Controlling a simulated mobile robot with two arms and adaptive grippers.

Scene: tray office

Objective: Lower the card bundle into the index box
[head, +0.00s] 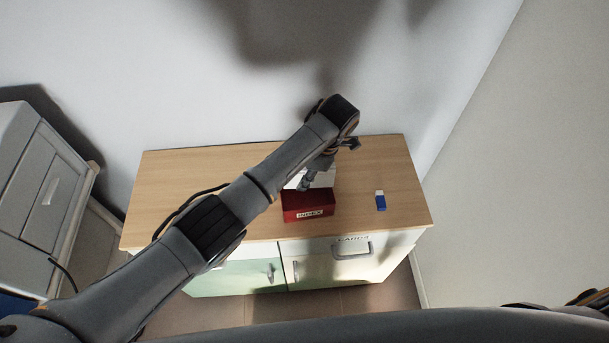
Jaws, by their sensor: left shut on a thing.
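The red index box (308,204) stands on the wooden cabinet top, with a white "INDEX" label on its front. The card bundle (322,180) is white and shows just over the box, partly behind my arm. My left gripper (309,182) points down over the box and is shut on the card bundle. The arm covers much of the gripper and the bundle's left side. I cannot tell how far the bundle's lower edge is inside the box. My right gripper is not in view.
A blue and white eraser-like block (381,202) stands right of the box. The wooden cabinet top (165,185) is otherwise clear. A "CARDS" drawer (345,262) and a green door (235,279) are on its front. A grey drawer unit (38,165) stands at the left; walls close in behind and right.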

